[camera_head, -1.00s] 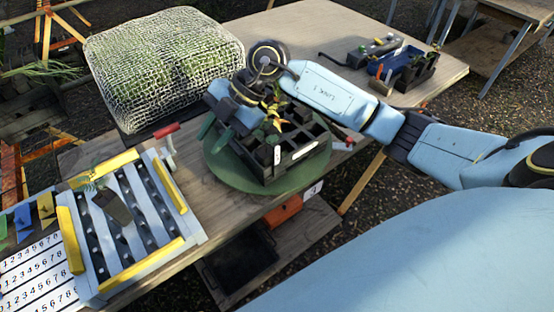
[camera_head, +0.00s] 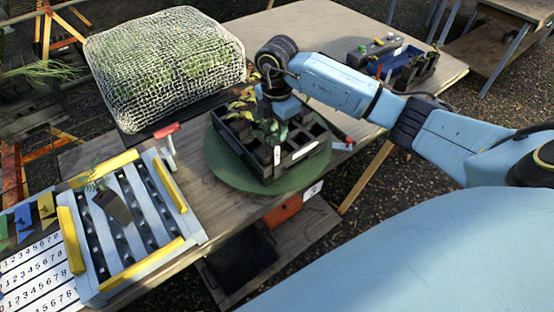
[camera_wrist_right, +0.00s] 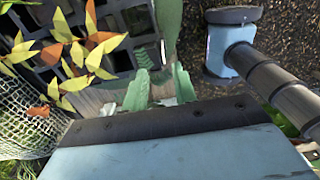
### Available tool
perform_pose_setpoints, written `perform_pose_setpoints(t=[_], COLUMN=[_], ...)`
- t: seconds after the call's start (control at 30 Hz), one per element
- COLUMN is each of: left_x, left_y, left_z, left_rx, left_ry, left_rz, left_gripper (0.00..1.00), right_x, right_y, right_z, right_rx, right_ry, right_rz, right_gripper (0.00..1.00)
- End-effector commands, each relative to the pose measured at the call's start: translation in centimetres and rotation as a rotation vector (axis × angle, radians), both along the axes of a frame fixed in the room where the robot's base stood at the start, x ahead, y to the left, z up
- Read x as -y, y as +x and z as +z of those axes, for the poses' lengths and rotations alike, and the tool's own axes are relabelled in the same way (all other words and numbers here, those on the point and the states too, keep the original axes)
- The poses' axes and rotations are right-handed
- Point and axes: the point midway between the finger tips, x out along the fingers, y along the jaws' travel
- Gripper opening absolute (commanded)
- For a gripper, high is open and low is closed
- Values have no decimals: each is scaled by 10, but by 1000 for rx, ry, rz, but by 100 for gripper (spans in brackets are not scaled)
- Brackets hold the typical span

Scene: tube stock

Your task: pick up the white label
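A small white label (camera_head: 277,155) stands upright at the near side of the black crate (camera_head: 257,166). A longer white strip (camera_head: 304,151) lies along the crate's right front wall. The crate sits on a round green turntable (camera_head: 225,174) and holds leafy plants. My right gripper (camera_head: 270,132) points down over the crate, just above and behind the label; plants partly hide its tips. In the right wrist view its two green fingers (camera_wrist_right: 160,88) are apart, with leaves and crate cells beyond. My left gripper is not in view.
A mesh-covered plant tray (camera_head: 165,65) stands behind left. A roller frame with yellow bars (camera_head: 72,240) holds a potted seedling (camera_head: 112,205) at left. A tool caddy (camera_head: 410,75) sits at the back right. An orange box (camera_head: 283,210) is on the lower shelf.

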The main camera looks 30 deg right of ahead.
Motion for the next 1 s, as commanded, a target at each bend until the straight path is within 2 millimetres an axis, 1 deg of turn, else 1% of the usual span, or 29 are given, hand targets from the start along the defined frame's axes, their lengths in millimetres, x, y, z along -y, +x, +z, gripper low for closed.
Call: perform_pose_setpoints(t=[0.07,0.23,0.37,0.47,0.67,0.87,0.9,1.0], left_x=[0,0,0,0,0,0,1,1], left_y=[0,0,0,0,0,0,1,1], left_z=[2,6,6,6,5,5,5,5], left_rx=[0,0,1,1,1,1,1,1], left_ry=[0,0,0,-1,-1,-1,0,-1], left_rz=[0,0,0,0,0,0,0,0], left_gripper=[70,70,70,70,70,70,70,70], right_x=[-1,-4,-4,-3,-3,-3,-3,-3], right_y=[-1,-7,-5,-5,-5,-5,-5,-5], right_z=[-6,-32,-47,-52,-52,-52,-52,-52], right_rx=[-1,-4,-1,0,1,1,1,1], right_ry=[1,1,2,1,1,1,1,1], right_rz=[1,1,0,1,1,1,1,1], right_gripper=[28,28,28,28,28,1,0,0])
